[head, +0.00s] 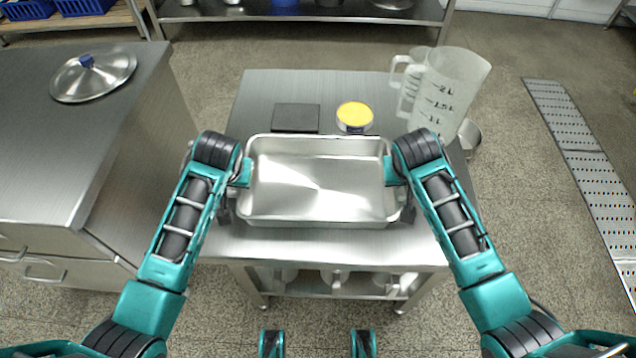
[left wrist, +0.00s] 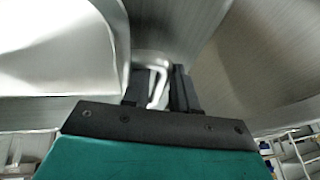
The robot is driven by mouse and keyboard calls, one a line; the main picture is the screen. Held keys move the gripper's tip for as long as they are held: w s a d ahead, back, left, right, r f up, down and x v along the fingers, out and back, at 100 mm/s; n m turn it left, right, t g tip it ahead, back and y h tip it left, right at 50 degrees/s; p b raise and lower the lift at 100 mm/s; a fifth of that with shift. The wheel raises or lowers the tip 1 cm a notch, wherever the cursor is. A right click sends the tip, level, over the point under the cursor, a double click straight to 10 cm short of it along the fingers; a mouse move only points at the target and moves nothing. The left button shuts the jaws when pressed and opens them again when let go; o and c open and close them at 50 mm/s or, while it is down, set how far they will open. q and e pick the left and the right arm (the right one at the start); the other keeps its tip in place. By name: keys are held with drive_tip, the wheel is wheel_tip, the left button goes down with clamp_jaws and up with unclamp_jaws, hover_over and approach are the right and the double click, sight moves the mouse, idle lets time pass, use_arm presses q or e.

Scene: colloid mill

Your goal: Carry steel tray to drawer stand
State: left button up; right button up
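The steel tray (head: 317,178) is a shallow, empty rectangular pan at the front of the small steel table. I cannot tell whether it rests on the tabletop or hangs just above it. My left gripper (head: 227,212) is at its left side and my right gripper (head: 407,212) at its right side. In the left wrist view, the left fingers (left wrist: 160,92) stand apart with a gap between them, and the tray (left wrist: 60,50) is right beside them. The right fingertips are mostly hidden. The drawer stand (head: 40,140) is the steel cabinet at left, with drawers in its front.
A round lid (head: 93,76) with a blue knob lies on the drawer stand; its front top is clear. Behind the tray are a dark square plate (head: 296,118), a yellow-topped tin (head: 354,116) and measuring jugs (head: 450,85). A floor gap separates table and stand.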

use_arm(q)
drive_tip(key=shift+c, duration=0.2)
use_arm(e)
drive_tip(key=shift+c, duration=0.2)
use_arm(q)
clamp_jaws()
use_arm(e)
clamp_jaws()
idle(0.5)
